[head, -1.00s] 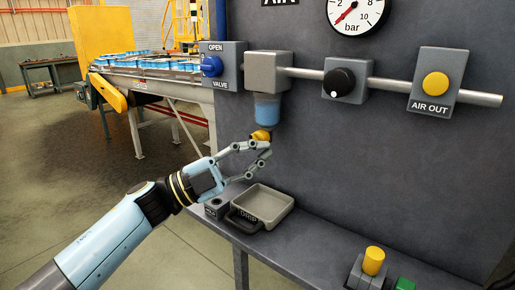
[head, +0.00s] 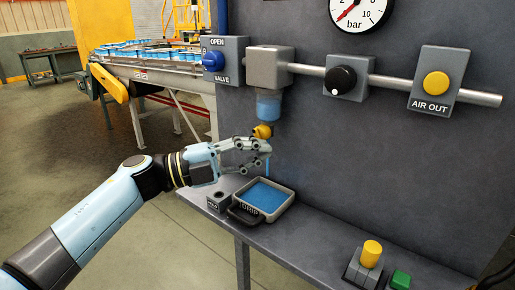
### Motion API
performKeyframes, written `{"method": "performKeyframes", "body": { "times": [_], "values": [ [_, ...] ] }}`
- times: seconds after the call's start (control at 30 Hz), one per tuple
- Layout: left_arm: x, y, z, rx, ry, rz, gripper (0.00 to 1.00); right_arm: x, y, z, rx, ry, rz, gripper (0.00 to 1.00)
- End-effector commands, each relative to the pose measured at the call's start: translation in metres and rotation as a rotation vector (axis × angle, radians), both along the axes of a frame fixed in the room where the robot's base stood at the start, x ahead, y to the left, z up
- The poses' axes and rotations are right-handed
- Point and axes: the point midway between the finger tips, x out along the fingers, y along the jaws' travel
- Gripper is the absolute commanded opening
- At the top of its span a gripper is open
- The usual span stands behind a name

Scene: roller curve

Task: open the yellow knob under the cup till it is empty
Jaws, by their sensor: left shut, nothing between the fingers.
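The clear cup (head: 268,106) hangs under the grey filter block (head: 268,66) on the panel and holds some blue liquid. The yellow knob (head: 263,131) sits under the cup. A thin blue stream falls from below the knob into the grey drip tray (head: 289,207), which holds blue liquid (head: 265,196). My left gripper (head: 267,155) is just below the knob, shut and empty, its fingers partly in front of the stream. Whether it touches the knob I cannot tell. My right gripper is not in view.
A blue valve knob (head: 213,61) is left of the filter, with a black regulator knob (head: 340,80) and a yellow air-out button (head: 436,84) to the right. A yellow-topped switch (head: 372,254) and green button (head: 400,280) are on the shelf's right. The shelf between is clear.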

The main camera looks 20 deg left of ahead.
Motion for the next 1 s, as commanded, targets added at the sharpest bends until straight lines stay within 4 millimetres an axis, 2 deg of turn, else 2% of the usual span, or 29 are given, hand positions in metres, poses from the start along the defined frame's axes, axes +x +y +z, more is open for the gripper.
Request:
{"method": "performKeyframes", "body": {
  "times": [0.37,1.0],
  "values": [
    [0.0007,0.0016,-0.0012,0.092,-0.035,0.000,0.00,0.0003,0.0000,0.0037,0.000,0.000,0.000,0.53],
    [0.0014,0.0034,-0.0038,0.090,-0.033,0.001,0.00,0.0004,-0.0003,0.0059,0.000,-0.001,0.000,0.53]
  ]
}}
